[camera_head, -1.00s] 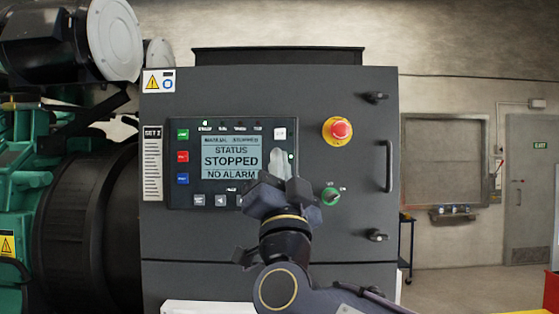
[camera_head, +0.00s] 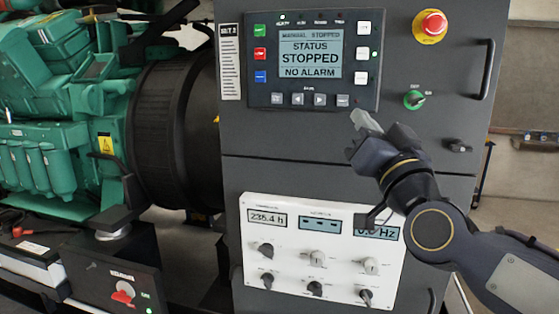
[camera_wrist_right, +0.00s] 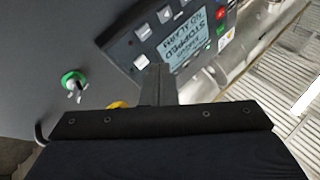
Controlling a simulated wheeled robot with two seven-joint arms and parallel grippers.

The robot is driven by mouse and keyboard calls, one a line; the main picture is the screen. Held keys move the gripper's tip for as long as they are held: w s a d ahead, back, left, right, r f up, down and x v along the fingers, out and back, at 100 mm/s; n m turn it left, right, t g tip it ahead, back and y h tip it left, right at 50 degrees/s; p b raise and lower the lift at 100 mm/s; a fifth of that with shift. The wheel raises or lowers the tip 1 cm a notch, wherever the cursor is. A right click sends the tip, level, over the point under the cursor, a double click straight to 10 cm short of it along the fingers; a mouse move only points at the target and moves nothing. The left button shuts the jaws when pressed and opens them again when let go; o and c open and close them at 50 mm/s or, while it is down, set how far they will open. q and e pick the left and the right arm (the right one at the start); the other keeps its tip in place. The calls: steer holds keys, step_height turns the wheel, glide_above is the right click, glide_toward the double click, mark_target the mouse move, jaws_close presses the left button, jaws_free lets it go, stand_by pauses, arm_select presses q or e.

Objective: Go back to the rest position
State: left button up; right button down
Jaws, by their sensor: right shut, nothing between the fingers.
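My right gripper (camera_head: 366,123) is shut and empty. In the head view it is in front of the dark grey control cabinet (camera_head: 300,145), just below the lower right corner of the controller panel (camera_head: 368,100). In the right wrist view the shut fingers (camera_wrist_right: 158,84) point at the cabinet face, with the panel screen (camera_wrist_right: 190,48) beyond them. The screen reads STATUS STOPPED, NO ALARM. A green key switch (camera_head: 414,99) is up and right of the gripper; it also shows in the wrist view (camera_wrist_right: 74,82). My left gripper is not in view.
A red emergency stop (camera_head: 431,26) and a door handle (camera_head: 487,69) are on the cabinet. A white meter panel (camera_head: 290,230) with several knobs is below. A green engine (camera_head: 45,150) and a box with a red rotary switch (camera_head: 122,292) are at left.

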steer(key=s+d+f+g, duration=0.2)
steer(key=s+f+g, duration=0.1)
steer(key=f, duration=0.5)
steer(key=s+d+f+n+g, duration=0.1)
steer(key=s+f+g, duration=0.25)
steer(key=f, duration=0.55)
steer(key=s+d+f+g, duration=0.2)
steer(key=s+f+g, duration=0.1)
steer(key=f, duration=0.5)
steer(key=s+f+m+g+h, duration=0.1)
steer(key=s+f+g, duration=0.6)
steer(key=s+f, duration=0.8)
steer(key=shift+s+d+f+m, duration=0.3)
steer(key=shift+d+f, duration=0.15)
steer(key=shift+f, duration=0.3)
